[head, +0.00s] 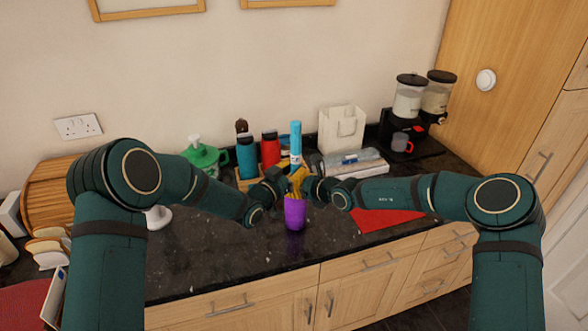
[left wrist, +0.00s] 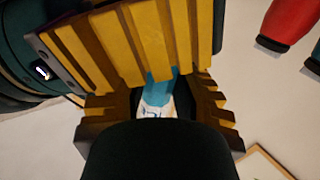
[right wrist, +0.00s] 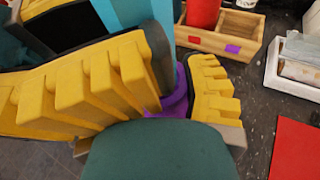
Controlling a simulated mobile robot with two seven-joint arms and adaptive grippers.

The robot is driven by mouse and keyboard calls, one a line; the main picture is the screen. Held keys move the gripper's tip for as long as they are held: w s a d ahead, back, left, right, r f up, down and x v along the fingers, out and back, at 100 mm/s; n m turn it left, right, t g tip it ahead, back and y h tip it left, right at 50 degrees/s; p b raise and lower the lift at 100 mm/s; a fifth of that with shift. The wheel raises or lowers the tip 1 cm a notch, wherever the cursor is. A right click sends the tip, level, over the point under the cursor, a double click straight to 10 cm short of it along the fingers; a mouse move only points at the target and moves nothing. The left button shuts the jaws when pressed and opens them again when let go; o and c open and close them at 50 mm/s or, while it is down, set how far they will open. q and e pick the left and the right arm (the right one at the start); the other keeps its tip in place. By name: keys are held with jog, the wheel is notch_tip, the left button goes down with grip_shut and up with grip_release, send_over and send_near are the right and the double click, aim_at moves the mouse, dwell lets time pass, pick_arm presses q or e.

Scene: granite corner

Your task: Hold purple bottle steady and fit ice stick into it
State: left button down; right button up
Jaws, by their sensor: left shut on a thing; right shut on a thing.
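The purple bottle (head: 294,213) is upright near the counter's front edge. My right gripper is shut on its upper part; purple shows between the yellow fingers in the right wrist view (right wrist: 174,104). The ice stick (head: 295,138) is a light blue rod with a white label, standing roughly upright above the bottle. My left gripper (head: 297,178) is shut on the stick, which also shows between its fingers in the left wrist view (left wrist: 160,92). The fingers hide where stick and bottle mouth come together, so I cannot tell how far the stick is in.
Behind stand a teal bottle (head: 247,157) and a red bottle (head: 270,148) in a wooden holder, and a green jug (head: 204,160). A white bag (head: 341,130) and dispensers (head: 409,97) are at the back right. A red mat (head: 385,218) lies to the right.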

pick_arm(q)
jog(key=shift+f, duration=0.35)
jog(key=c, duration=0.9)
grip_release()
jog(key=shift+o, duration=0.7)
jog(key=shift+s, duration=0.1)
jog(key=shift+d+f, duration=0.1)
jog(key=shift+s, duration=0.1)
jog(key=v, duration=1.1)
jog(key=shift+a+r, duration=0.2)
jog(key=shift+a, duration=0.35)
jog(key=shift+s, duration=0.1)
